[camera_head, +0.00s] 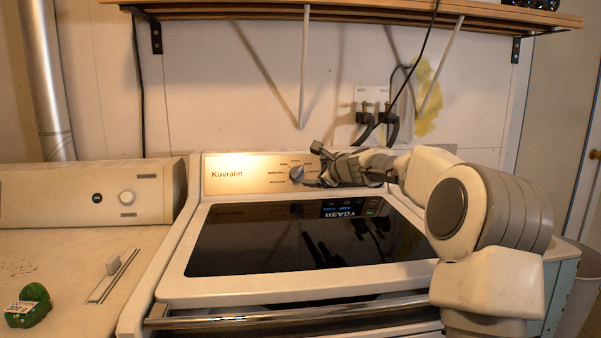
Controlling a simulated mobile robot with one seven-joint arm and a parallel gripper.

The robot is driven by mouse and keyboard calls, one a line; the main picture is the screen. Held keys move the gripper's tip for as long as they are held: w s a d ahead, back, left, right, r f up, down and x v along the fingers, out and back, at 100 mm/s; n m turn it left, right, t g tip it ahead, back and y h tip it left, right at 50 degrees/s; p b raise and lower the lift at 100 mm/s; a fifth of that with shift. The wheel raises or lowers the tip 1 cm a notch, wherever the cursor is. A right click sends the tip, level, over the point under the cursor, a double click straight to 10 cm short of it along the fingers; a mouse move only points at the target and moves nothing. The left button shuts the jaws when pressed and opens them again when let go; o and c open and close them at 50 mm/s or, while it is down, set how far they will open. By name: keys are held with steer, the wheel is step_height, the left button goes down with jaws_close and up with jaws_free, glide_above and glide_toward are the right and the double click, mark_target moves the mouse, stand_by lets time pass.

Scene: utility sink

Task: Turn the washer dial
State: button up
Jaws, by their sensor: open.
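The washer (160,298) is white with a dark glass lid and a tan control panel marked "Kuvralin". Its round grey dial (297,173) sits on the panel, with small printed labels around it. My gripper (318,166) is at the panel, just right of the dial, with its fingers open and pointing left. One finger is near the dial's upper right and another is lower right. I cannot tell whether a finger touches the dial. My arm reaches in from the right and hides the panel's right part.
A second white machine (100,240) with a knob stands at left, a green object (28,306) on it. A wooden shelf (350,12) hangs above. Taps with hoses (376,118) are on the wall behind my arm. A chrome handle bar (290,314) runs along the washer's front.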

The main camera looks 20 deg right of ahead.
mark_target(299, 172)
steer(key=p+x, duration=0.3)
steer(key=x, duration=0.9)
steer(key=shift+c, duration=0.2)
steer(key=c, duration=1.3)
steer(key=shift+r, duration=0.1)
